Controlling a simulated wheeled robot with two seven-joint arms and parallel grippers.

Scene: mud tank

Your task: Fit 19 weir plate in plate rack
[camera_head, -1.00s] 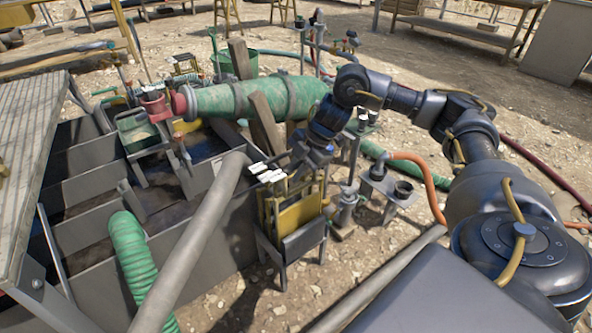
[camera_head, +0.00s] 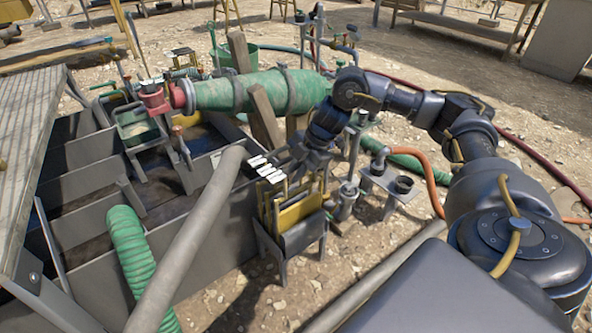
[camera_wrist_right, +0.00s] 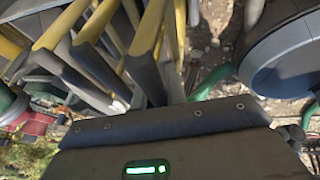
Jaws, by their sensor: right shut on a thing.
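The plate rack (camera_head: 284,250) is a dark-legged stand in the middle of the head view, beside the tank. It holds several upright yellow and grey plates (camera_head: 302,212) with white labels on top. My right gripper (camera_head: 284,161) is over the rack, close to the labelled plate tops, and is shut on a weir plate. The held plate overlaps the others, and I cannot read which number it bears. The right wrist view shows several yellow-edged grey plates (camera_wrist_right: 150,58) close in front of the gripper; the fingertips are not clear there. My left gripper is not in view.
The grey tank (camera_head: 215,245) with dividers lies left of the rack, crossed by a thick grey pipe (camera_head: 190,240). A green hose (camera_head: 135,255) and a large green pipe (camera_head: 260,92) are nearby. Small pipe fittings (camera_head: 392,180) stand right of the rack.

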